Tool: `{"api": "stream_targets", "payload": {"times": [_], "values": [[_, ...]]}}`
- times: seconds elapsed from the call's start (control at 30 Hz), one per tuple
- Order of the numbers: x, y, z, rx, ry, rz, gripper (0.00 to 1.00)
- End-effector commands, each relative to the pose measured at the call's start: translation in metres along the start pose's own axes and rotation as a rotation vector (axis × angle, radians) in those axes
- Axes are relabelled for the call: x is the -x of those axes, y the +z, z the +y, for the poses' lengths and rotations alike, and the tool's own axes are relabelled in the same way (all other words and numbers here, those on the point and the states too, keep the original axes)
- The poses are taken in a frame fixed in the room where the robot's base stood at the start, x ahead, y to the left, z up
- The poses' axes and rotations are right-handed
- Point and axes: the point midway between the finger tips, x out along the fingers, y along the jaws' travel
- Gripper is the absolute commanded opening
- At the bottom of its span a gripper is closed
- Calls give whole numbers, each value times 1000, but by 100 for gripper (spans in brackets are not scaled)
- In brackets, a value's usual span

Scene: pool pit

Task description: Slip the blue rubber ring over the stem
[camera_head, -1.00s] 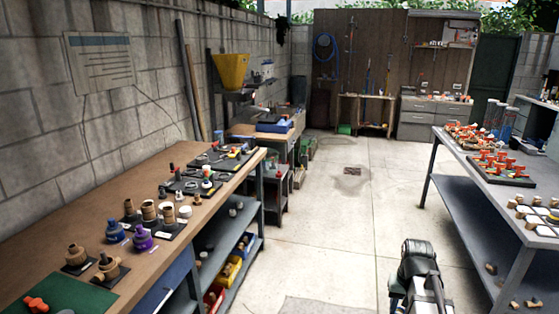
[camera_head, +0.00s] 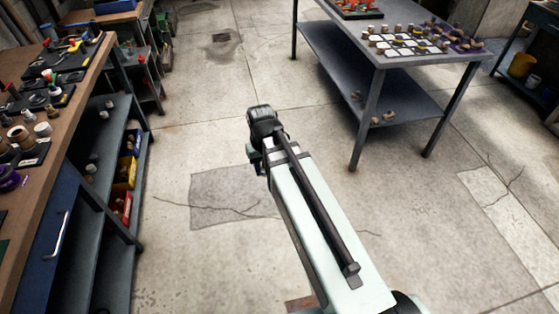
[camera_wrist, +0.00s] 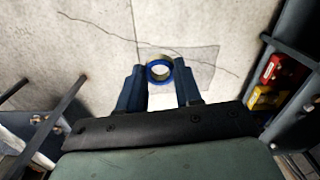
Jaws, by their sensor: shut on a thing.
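The blue rubber ring (camera_wrist: 150,77) is between the tips of my gripper's two blue fingers in the wrist view. My gripper (camera_wrist: 159,72) is shut on the ring, with the open hole facing the camera and pale floor showing below. I cannot pick out the stem in any current view.
A wooden-topped bench (camera_head: 62,118) with fittings on black boards stands at left, with bins on shelves below. A grey metal table (camera_head: 345,37) with a tray of small parts (camera_head: 410,42) stands at upper right. Cracked concrete floor (camera_head: 200,150) lies open between.

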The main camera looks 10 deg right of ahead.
Motion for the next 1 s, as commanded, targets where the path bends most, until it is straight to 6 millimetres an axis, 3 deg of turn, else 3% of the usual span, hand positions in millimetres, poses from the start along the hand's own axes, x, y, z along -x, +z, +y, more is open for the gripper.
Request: {"api": "stream_targets", "payload": {"times": [0.57,1.0], "values": [[27,-12,-157,272,0,1,10],[57,-20,-294,477,0,1,10]]}}
